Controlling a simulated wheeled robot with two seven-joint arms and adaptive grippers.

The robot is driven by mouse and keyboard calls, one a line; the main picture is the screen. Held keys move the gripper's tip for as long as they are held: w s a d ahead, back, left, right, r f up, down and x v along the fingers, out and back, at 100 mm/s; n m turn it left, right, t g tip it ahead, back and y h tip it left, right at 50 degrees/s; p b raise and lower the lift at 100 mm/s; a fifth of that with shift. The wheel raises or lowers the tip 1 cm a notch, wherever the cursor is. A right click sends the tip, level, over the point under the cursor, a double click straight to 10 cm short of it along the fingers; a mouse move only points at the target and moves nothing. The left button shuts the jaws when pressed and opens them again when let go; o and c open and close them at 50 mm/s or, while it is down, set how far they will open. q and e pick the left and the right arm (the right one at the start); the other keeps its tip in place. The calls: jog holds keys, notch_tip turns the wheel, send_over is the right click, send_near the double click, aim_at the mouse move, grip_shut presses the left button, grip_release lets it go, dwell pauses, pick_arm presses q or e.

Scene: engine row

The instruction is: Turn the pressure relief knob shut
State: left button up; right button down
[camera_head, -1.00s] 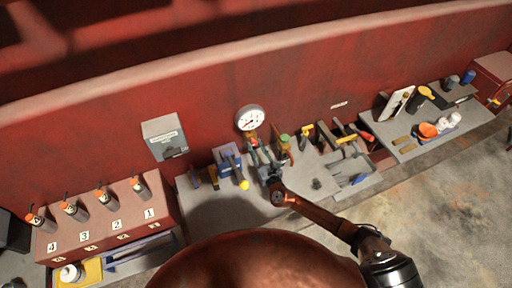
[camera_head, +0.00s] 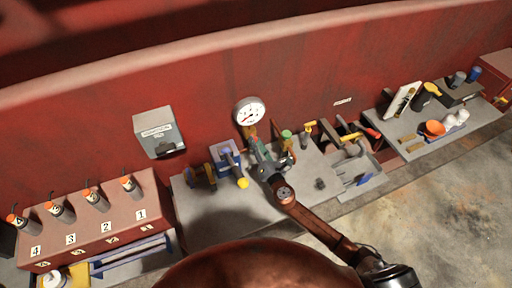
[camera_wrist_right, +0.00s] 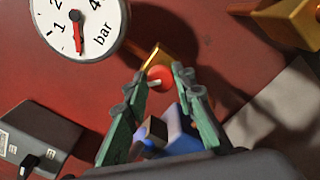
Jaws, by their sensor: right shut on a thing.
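The pressure relief knob (camera_wrist_right: 159,78) is the red round part with a pale bar, on a brass fitting (camera_wrist_right: 150,57) below the gauge. My right gripper (camera_wrist_right: 160,84) is shut on it, with one green finger on each side. In the head view my right gripper (camera_head: 258,160) reaches the fitting under the gauge, and the arm hides the knob. The white pressure gauge (camera_head: 250,111) hangs on the red wall. In the right wrist view its red needle (camera_wrist_right: 78,36) points nearly straight down on the dial. My left gripper is not in view.
A blue vise-like block (camera_head: 227,158) stands left of my right gripper, with a yellow ball (camera_head: 243,183) in front. A green-topped item (camera_head: 287,135) and tools are close on the right. A grey box (camera_head: 158,133) hangs on the wall. Numbered canisters stand at left.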

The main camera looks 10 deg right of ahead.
jog(key=shift+d+f+m+b, duration=0.1)
jog(key=shift+m+b, duration=1.45)
jog(key=shift+m, duration=3.55)
jog(key=c, duration=1.6)
grip_release()
